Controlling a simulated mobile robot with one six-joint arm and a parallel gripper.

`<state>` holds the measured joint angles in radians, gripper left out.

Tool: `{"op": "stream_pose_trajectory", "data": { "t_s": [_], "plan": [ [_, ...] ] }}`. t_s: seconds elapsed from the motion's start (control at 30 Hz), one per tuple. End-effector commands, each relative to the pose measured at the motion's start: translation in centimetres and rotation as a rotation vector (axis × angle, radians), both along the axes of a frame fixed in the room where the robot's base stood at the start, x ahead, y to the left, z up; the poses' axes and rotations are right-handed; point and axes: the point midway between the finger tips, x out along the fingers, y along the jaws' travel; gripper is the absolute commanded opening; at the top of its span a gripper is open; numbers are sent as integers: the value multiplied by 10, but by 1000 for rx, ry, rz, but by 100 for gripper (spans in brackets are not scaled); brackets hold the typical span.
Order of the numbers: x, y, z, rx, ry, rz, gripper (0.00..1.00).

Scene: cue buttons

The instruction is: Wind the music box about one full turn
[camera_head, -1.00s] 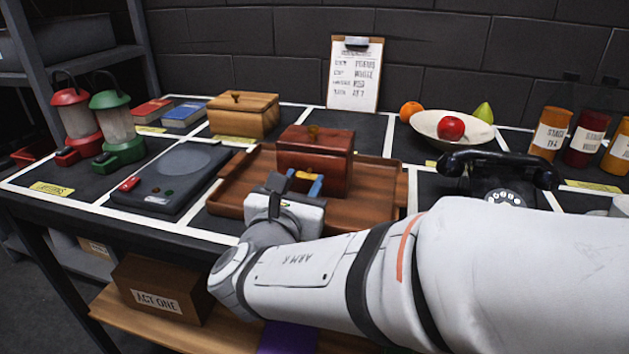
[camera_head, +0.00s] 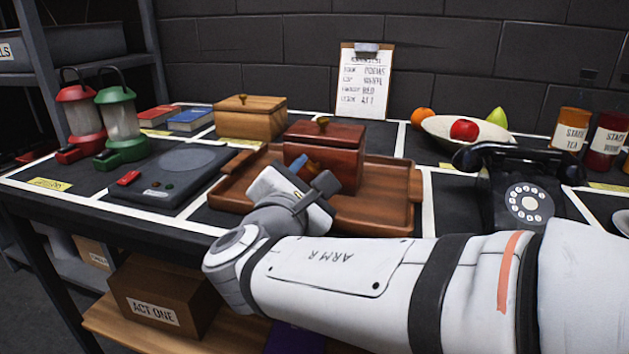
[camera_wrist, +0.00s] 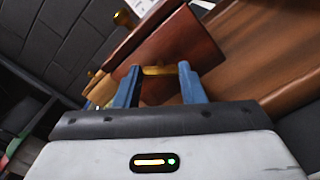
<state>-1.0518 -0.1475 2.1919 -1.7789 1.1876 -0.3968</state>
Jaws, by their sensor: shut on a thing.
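The music box, a reddish-brown wooden box (camera_head: 337,148) with a brass knob on its lid, sits on the wooden tray (camera_head: 388,214). My gripper (camera_head: 307,172) is at the front face of the box, rolled to a tilt. In the wrist view my gripper's blue fingers (camera_wrist: 157,84) are shut on the brass winding key (camera_wrist: 157,71), which sticks out from the box's front face (camera_wrist: 185,50). In the head view my gripper hides the key. The box stands upright and its lid looks closed.
A black telephone (camera_head: 520,190) stands right of the tray. A dark device with a round plate (camera_head: 165,175) lies left of it. A lighter wooden box (camera_head: 250,117) is behind left. A fruit bowl (camera_head: 450,132) and clipboard (camera_head: 362,85) are at the back.

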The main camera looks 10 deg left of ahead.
Motion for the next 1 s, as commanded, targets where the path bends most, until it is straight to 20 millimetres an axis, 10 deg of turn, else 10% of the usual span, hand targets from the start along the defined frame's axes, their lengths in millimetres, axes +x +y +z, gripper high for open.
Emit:
{"op": "stream_pose_trajectory", "data": {
  "t_s": [0.4, 0.43, 0.6, 1.0],
  "plan": [
    [0, -1, 0, 6, 1, -3, 13],
    [0, -1, 0, 6, 1, -3, 38],
    [0, -1, 0, 5, 0, -2, 52],
    [-1, 0, -2, 4, 2, 0, 58]
  ]
}}
